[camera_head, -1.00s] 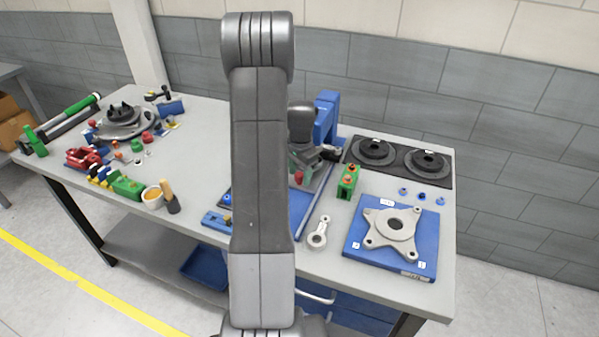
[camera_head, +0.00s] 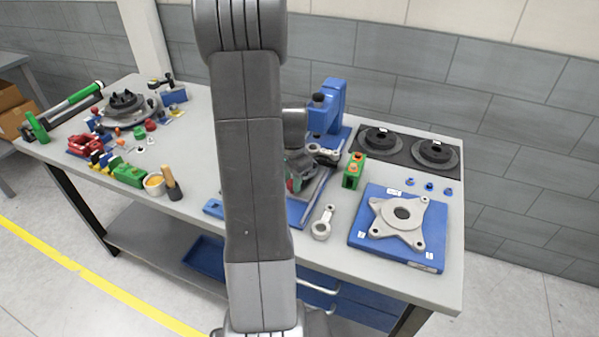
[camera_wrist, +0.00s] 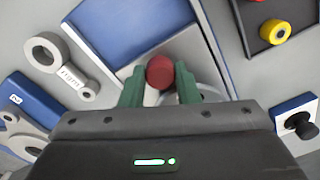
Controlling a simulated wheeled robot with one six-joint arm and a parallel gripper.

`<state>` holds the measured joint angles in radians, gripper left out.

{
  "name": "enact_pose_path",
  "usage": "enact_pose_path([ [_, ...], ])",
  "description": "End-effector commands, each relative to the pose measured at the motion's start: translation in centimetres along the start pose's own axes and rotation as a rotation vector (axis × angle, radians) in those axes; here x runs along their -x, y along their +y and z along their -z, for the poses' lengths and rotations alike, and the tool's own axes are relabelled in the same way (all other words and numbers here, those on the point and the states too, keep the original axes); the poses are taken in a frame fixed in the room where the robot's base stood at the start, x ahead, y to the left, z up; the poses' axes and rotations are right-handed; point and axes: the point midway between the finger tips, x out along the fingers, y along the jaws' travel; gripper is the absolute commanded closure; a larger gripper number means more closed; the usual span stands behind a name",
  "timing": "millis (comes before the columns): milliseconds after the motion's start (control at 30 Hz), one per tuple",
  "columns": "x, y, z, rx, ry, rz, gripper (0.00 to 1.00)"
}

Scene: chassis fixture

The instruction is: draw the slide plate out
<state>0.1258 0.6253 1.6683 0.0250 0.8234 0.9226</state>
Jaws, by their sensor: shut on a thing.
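The slide plate appears as a grey plate (camera_wrist: 182,52) inside the blue-edged fixture (camera_wrist: 205,35) in the wrist view. In the head view the fixture's blue base (camera_head: 298,212) is partly hidden behind my arm. My gripper (camera_wrist: 160,88) has its green fingers closed on a round red knob (camera_wrist: 160,72), low over the plate. In the head view my gripper (camera_head: 294,184) is at the fixture, partly covered by my arm. How the knob joins the plate is hidden.
A metal link (camera_head: 323,222) lies right of the fixture. A green block (camera_head: 353,171) and a blue plate with a flanged part (camera_head: 359,239) stand further right. A blue upright (camera_head: 327,108) rises behind.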

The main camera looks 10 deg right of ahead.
Motion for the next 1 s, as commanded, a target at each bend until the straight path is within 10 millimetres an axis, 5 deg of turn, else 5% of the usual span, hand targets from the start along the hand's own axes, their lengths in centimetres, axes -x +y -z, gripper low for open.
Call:
enact_pose_path([
  [333, 0.1, 2.4, -4.7, 0.001, 0.001, 0.001, 1.00],
  [867, 0.1, 2.9, -5.7, -0.001, -0.003, -0.002, 1.00],
  [900, 0.1, 2.9, -5.7, -0.001, -0.004, -0.003, 0.64],
  [1000, 0.1, 2.9, -5.7, 0.000, -0.003, -0.002, 0.50],
])
